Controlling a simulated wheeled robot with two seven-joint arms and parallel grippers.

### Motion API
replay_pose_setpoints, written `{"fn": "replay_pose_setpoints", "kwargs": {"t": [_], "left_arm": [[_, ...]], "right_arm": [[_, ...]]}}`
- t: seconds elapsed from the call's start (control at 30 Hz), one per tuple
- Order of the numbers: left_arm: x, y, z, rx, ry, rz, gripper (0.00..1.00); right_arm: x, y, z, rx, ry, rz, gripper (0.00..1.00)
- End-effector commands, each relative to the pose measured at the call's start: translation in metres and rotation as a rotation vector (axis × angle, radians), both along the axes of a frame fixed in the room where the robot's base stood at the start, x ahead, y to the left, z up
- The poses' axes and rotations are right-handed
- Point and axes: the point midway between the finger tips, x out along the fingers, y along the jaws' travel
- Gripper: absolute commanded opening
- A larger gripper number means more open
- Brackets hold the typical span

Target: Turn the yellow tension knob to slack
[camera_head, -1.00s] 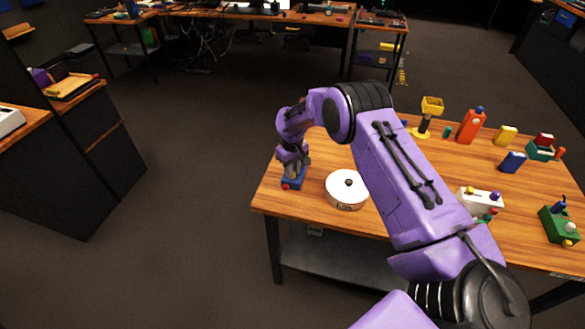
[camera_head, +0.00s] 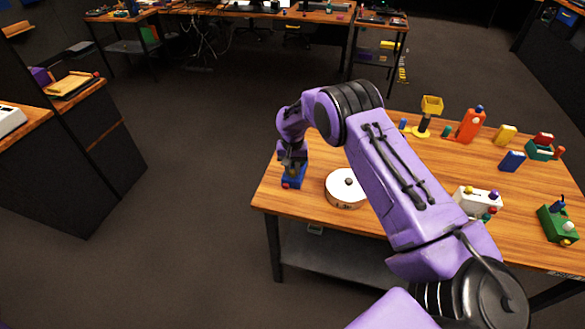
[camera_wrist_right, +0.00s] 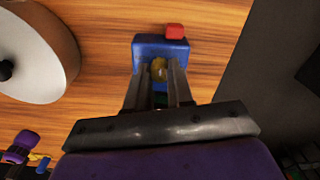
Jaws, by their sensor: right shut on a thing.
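A small blue box (camera_head: 295,182) sits near the left edge of the wooden table. It also shows in the right wrist view (camera_wrist_right: 145,50), with a red piece (camera_wrist_right: 174,31) at one end. A yellow knob (camera_wrist_right: 159,69) is on the blue box, between my fingers. My right gripper (camera_wrist_right: 160,76) is shut on this yellow knob. In the head view my right gripper (camera_head: 292,163) is above the box and hides the knob. Which way the knob points cannot be made out. My left gripper is not in view.
A round white drum (camera_head: 345,188) with a black knob stands close to the right of the blue box. The table's left edge is close.

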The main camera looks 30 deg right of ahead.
Motion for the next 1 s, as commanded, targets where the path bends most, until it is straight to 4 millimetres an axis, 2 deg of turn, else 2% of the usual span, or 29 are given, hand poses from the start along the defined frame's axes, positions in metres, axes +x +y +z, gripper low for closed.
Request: {"fn": "replay_pose_setpoints", "kwargs": {"t": [0.47, 0.5, 0.57, 0.87, 1.0], "left_arm": [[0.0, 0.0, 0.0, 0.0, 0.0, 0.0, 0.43], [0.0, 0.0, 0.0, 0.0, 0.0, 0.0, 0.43], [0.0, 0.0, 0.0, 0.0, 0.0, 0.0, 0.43], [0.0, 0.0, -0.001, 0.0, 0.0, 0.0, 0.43], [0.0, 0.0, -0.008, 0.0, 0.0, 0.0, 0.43]], "right_arm": [[-0.002, 0.001, -0.003, 0.002, 0.007, -0.015, 0.0], [-0.002, 0.001, -0.003, 0.002, 0.006, -0.015, 0.28], [-0.002, 0.001, -0.003, 0.002, 0.006, -0.014, 0.48], [0.0, 0.0, 0.0, 0.0, 0.002, -0.013, 0.48], [0.001, 0.0, 0.018, 0.0, -0.002, -0.013, 0.48]]}}
